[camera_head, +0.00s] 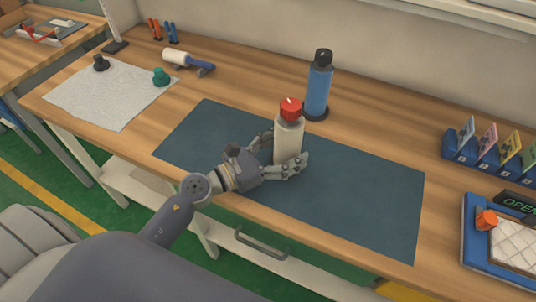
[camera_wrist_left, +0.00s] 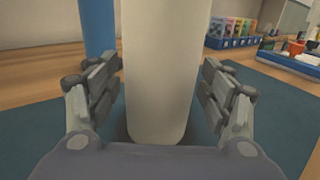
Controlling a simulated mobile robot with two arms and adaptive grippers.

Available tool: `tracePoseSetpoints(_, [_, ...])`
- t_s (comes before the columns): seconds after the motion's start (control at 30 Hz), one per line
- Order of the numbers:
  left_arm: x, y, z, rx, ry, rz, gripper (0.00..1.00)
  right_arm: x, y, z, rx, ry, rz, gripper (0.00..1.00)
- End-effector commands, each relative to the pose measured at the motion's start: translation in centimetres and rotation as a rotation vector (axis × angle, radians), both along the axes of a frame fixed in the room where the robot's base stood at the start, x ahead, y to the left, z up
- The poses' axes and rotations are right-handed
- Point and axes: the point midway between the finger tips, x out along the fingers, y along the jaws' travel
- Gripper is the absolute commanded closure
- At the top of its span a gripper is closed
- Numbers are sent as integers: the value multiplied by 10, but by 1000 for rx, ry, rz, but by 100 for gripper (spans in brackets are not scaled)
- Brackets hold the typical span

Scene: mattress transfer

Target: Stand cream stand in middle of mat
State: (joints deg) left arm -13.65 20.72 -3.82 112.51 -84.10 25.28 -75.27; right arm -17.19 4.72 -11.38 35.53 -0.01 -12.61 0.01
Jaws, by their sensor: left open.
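The cream stand (camera_head: 288,142) is a cream cylinder with a red top (camera_head: 291,107). It stands upright on the dark blue mat (camera_head: 350,200), near the mat's middle. My left gripper (camera_head: 283,154) is open around the stand, one finger on each side. In the left wrist view the cream stand (camera_wrist_left: 165,70) fills the space between the fingers, with a gap showing on both sides. Its top is out of that view. My right gripper is not in view.
A blue bottle-like stand (camera_head: 318,88) with a black top stands just behind, at the mat's back edge. A grey textured sheet (camera_head: 110,95) lies at left. A blue card rack (camera_head: 480,150) and a blue tray (camera_head: 475,245) are at right. The mat's right part is clear.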

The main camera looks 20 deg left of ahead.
Motion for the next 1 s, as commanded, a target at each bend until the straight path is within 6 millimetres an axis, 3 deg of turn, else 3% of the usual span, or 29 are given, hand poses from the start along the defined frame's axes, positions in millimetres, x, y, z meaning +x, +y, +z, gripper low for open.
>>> tracePoseSetpoints(0.6, [-81,58,-5,1,3,1,27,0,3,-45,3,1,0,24])
tracePoseSetpoints(1.0, [-97,69,-1,1,1,-1,27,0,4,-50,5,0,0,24])
